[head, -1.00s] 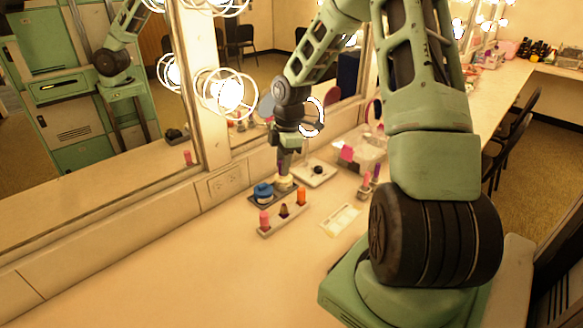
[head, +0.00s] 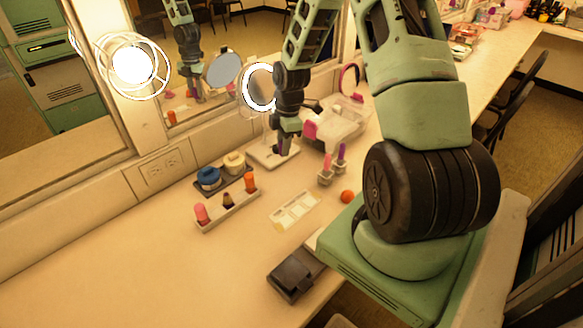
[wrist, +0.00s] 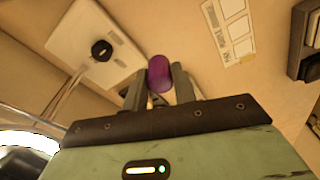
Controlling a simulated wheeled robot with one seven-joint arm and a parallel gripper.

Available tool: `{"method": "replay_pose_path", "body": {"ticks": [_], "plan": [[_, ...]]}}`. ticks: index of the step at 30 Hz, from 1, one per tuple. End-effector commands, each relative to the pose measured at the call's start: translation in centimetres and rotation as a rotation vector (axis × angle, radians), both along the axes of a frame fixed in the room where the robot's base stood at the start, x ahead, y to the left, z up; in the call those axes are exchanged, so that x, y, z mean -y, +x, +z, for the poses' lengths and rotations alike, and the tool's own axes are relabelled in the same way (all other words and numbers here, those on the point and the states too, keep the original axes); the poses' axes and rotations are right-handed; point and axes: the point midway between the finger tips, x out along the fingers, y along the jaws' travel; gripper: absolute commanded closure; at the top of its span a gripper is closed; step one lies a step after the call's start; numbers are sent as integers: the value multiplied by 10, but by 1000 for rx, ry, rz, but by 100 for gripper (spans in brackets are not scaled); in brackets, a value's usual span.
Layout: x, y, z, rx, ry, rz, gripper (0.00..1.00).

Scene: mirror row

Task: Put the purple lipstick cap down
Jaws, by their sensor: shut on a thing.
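My gripper (head: 285,148) is shut on the purple lipstick cap (wrist: 159,73), which sits between the two fingertips in the wrist view. In the head view, the cap is mostly hidden by the fingers. The gripper is over the back of the counter (head: 150,262), at the white plate with a black knob (head: 262,158). In the wrist view, the plate (wrist: 118,62) lies left of the cap. I cannot tell how high the cap is above the surface.
A rack (head: 215,218) of lipsticks and a dark tray with blue and cream jars (head: 208,178) stand left. A pale palette (head: 295,210) lies in front. A small lipstick stand (head: 326,178), orange ball (head: 347,196) and clear box (head: 345,125) are right. The front-left counter is bare.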

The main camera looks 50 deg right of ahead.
Motion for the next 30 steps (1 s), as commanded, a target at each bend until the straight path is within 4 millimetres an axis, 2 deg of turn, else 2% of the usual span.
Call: {"method": "replay_pose_path", "body": {"ticks": [3,6,11,18,30], "plan": [[-1,-1,-23,-4,3,2,94],[-1,-1,-37,-3,2,2,94],[0,-1,-51,-3,1,1,94],[-1,-1,-83,-3,1,-1,94],[0,0,-90,-1,0,0,94]]}}
